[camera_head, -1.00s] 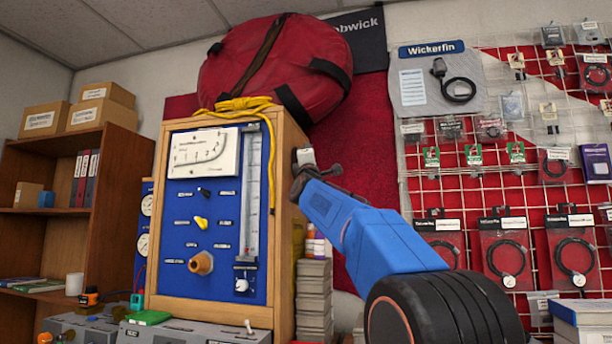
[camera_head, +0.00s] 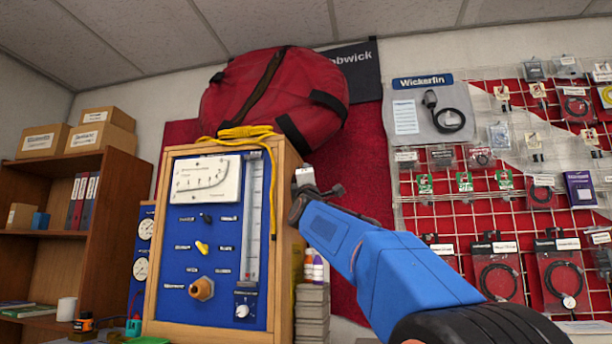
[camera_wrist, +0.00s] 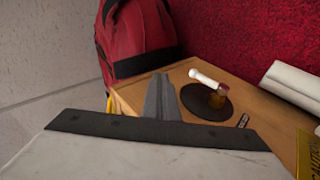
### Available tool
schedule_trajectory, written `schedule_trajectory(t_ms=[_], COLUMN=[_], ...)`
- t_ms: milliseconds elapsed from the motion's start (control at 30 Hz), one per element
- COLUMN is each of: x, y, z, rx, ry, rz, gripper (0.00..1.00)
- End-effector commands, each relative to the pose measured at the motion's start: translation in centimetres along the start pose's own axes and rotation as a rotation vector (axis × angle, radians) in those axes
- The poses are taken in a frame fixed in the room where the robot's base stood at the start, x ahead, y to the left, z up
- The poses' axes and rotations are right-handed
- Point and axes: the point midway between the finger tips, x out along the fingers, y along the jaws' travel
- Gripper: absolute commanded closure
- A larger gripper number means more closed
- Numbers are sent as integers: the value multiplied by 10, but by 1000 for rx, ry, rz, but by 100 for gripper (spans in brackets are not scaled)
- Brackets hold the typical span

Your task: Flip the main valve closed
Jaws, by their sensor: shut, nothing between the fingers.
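The testbench is a wooden cabinet (camera_head: 285,250) with a blue front panel (camera_head: 180,300). In the wrist view, its wooden side (camera_wrist: 135,98) carries a round black disc (camera_wrist: 206,103) with a brass stem and a white-handled lever (camera_wrist: 207,80), which looks like the main valve. My gripper (camera_wrist: 160,97) is shut and empty. In that view its fingers are just left of the disc, apart from the lever in the picture; the depth gap is unclear. In the head view, my gripper (camera_head: 298,208) is at the cabinet's right side, and the arm hides part of that side.
A red bag (camera_head: 235,105) and yellow cord (camera_head: 245,131) lie on the cabinet top. Stacked grey boxes (camera_head: 312,310) and bottles stand right of the cabinet. A rack of hanging packs (camera_head: 495,265) fills the right wall. A bookshelf (camera_head: 105,215) stands at left.

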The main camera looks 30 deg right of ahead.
Motion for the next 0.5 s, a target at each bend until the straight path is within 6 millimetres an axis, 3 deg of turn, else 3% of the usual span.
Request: schedule_trajectory(t_ms=[200,500], x=[-24,-38], y=[24,35], z=[2,3], rx=[0,-1], ry=[0,0], rz=[1,0], gripper=[100,100])
